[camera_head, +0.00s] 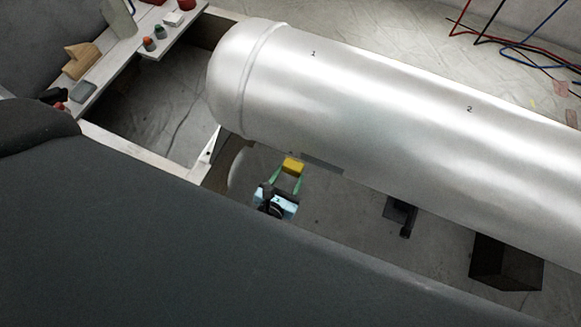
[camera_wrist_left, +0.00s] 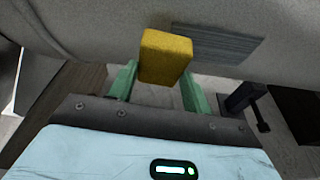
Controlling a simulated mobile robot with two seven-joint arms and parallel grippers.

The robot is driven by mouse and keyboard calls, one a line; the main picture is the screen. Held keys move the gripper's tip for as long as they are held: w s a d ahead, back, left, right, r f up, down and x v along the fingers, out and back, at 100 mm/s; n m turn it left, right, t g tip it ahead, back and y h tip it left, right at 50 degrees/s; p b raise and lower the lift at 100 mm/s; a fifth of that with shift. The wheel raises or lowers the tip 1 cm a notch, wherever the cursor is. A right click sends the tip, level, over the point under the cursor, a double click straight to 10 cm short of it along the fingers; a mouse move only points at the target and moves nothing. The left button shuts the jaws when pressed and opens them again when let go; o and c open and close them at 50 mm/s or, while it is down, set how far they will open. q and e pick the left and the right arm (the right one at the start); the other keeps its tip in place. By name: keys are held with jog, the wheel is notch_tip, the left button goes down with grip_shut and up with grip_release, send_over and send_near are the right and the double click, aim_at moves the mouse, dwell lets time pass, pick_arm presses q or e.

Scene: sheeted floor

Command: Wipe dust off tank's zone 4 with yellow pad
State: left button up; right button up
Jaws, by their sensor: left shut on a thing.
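The large silvery tank (camera_head: 390,110) lies on its side across the head view, with the numbers 1 and 2 on its upper surface. No number 4 shows in either view. My left gripper (camera_head: 287,178) is low beside the tank's near side, shut on the yellow pad (camera_head: 293,165). In the left wrist view the yellow pad (camera_wrist_left: 165,57) sits between the green fingers, in front of the tank's grey side (camera_wrist_left: 90,30). A streaked grey patch (camera_wrist_left: 215,45) lies just behind and right of the pad. Whether the pad touches the tank cannot be told. My right gripper is not in view.
A white shelf (camera_head: 105,70) at the upper left carries small items, including a wooden block (camera_head: 81,60) and small jars. A dark box (camera_head: 505,262) and a dark bracket (camera_head: 402,214) are under the tank. Cables (camera_head: 520,45) lie at the upper right.

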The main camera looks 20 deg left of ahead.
pick_arm(q)
jog(key=shift+s+f, duration=0.15)
jog(key=shift+s, duration=0.75)
jog(key=shift+s+f, duration=0.15)
jog(key=shift+s, duration=0.75)
jog(key=s, duration=0.3)
jog(key=shift+f, duration=0.2)
jog(key=shift+r, duration=0.1)
